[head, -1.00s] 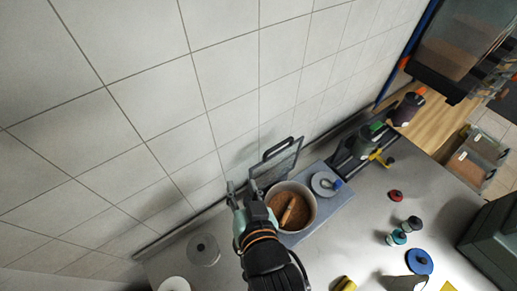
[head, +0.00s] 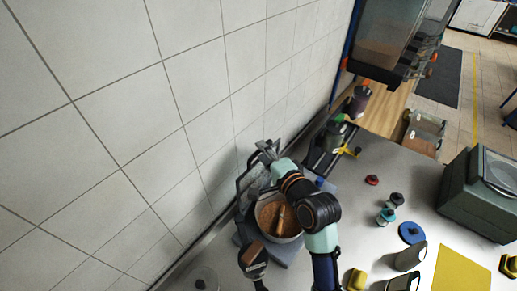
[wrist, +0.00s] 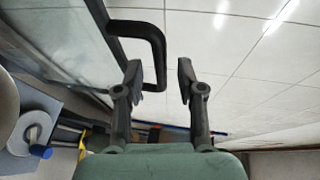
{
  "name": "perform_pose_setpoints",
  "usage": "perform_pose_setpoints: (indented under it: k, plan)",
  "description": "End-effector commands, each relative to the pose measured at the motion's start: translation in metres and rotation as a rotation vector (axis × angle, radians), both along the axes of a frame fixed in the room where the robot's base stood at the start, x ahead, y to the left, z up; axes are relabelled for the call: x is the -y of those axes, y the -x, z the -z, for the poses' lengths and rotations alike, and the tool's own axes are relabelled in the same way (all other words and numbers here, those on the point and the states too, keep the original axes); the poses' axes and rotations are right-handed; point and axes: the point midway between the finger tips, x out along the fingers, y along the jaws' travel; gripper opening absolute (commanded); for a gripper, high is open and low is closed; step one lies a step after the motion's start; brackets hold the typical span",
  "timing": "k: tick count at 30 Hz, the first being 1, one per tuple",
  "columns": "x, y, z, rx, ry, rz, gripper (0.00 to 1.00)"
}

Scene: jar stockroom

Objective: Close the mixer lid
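The mixer pot (head: 291,240) holds brown contents with a wooden-looking stick lying in them. It sits on a blue-grey base. The mixer lid, a clear panel in a dark frame (head: 240,190), stands raised beside the tiled wall, partly hidden by my arm. In the wrist view the lid's glass (wrist: 55,35) fills the upper left, with its black looped handle (wrist: 155,45) at its right. My gripper (head: 264,150) is by the raised lid; in the wrist view its fingers (wrist: 158,75) are spread, with the handle's lower end appearing between them. Contact with the handle cannot be told.
The tiled wall (head: 110,110) runs close behind the mixer. Dark jars (head: 359,101) stand on a rail at the back right. Small jars, a blue lid (head: 412,233) and a yellow mat (head: 460,270) lie on the grey counter. A green machine (head: 480,195) stands at the right.

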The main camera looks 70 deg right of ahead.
Motion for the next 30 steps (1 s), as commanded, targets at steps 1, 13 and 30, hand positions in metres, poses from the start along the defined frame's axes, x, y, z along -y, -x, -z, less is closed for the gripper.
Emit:
perform_pose_setpoints:
  k: [1, 13, 30]
  plan:
    - [0.004, -0.006, 0.0, 0.001, 0.001, 0.0, 0.38]
    - [0.012, -0.016, 0.003, 0.0, 0.002, 0.001, 0.37]
    - [0.012, -0.016, 0.004, -0.001, 0.002, 0.0, 0.0]
